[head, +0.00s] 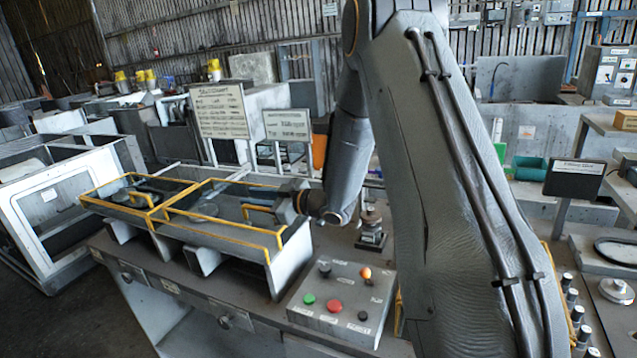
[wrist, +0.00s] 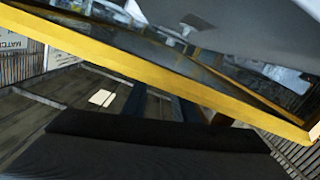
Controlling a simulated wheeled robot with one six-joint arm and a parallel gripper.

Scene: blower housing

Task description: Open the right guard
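The right guard (head: 225,224) is a clear panel in a yellow frame on top of the grey blower housing (head: 290,262), left of centre in the head view. Its frame looks down, roughly flat over the opening. A yellow handle (head: 262,210) shows near its right end. My gripper (head: 284,208) is at that right end, close to the handle; its fingertips are small and partly hidden, so I cannot tell whether they touch or hold it. In the wrist view a yellow frame edge (wrist: 150,80) crosses diagonally above my gripper's dark body, with a glossy panel behind it.
The left guard (head: 118,188) has a similar yellow frame beside it. A button box (head: 340,302) with green, red and orange buttons stands in front, right of the housing. Sign boards (head: 219,110) stand behind. A small metal fixture (head: 371,232) stands right of my gripper.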

